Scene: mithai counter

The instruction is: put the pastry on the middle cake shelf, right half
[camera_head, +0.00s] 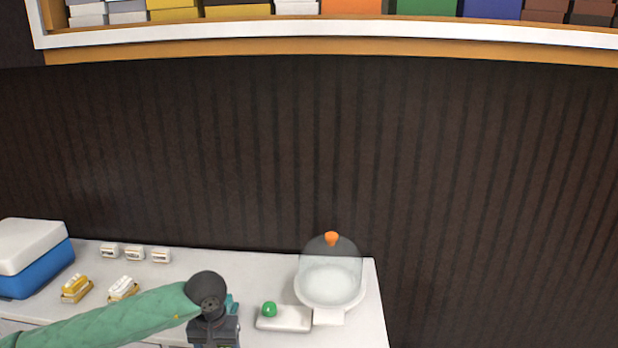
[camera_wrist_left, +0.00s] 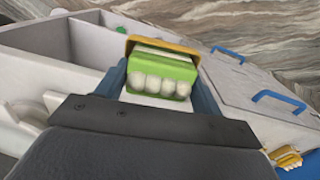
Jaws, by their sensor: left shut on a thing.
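My left gripper (camera_head: 214,334) is over the front of the white counter, at the bottom of the head view, and its fingertips are hidden there. In the left wrist view the gripper (camera_wrist_left: 160,92) is shut on a pastry (camera_wrist_left: 158,68). The pastry is a green block with a row of white rounded blobs along the near side and a yellow-orange edge at the far side. One finger stands on each side of it. My right gripper is in neither view. I cannot make out the middle cake shelf in either view.
The white counter (camera_head: 225,263) carries a glass dome (camera_head: 331,262) with an orange knob, a green knob (camera_head: 269,310) on a white block, a blue-and-white box (camera_head: 36,262) and small yellow-based pieces (camera_head: 76,288). A high shelf (camera_head: 330,32) holds coloured boxes. The wrist view shows blue-handled lids (camera_wrist_left: 250,85).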

